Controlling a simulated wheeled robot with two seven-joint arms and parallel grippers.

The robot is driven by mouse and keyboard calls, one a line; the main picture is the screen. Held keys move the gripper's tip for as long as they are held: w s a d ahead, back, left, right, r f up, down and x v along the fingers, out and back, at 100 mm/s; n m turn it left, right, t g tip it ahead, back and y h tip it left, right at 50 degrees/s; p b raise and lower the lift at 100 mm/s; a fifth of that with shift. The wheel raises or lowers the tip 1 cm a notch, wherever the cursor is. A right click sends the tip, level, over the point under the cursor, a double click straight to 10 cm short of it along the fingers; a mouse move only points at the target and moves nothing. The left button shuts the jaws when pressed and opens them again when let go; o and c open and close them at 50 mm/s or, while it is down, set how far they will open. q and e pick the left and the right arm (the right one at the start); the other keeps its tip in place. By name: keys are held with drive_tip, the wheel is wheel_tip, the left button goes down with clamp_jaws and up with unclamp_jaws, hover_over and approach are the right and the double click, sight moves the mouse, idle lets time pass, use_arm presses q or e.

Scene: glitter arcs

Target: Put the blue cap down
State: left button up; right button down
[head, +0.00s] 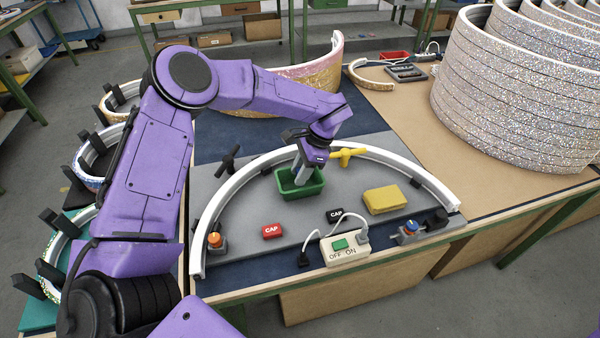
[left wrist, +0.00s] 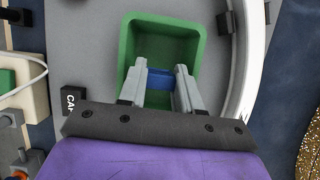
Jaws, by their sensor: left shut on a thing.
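My left gripper (head: 300,178) reaches down into the small green bin (head: 302,194) on the grey board. In the left wrist view, its two grey fingers (left wrist: 158,86) are closed on the blue cap (left wrist: 160,79), which shows between them against the inside of the green bin (left wrist: 128,48). The cap is hidden by the fingers in the head view. Whether it touches the bin floor I cannot tell. My right gripper is not in view.
A white arc (head: 418,172) curves around the board behind the bin. A red cap (head: 272,231), a black cap (head: 335,214) and a yellow block (head: 384,199) lie nearby. A wired switch box (head: 345,248) stands at the front. The board left of the bin is mostly clear.

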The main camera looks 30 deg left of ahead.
use_arm(q)
drive_tip(key=shift+f, duration=1.2)
drive_tip(key=o, duration=0.7)
drive_tip(key=shift+o, duration=0.2)
drive_tip(key=shift+r, duration=0.1)
drive_tip(key=shift+r, duration=0.3)
drive_tip(key=b+v, duration=0.1)
drive_tip(key=v, duration=1)
drive_tip(key=shift+r+b, duration=0.3)
drive_tip(key=shift+b, duration=0.1)
drive_tip(key=shift+w+d, duration=0.1)
drive_tip(key=shift+d, duration=0.05)
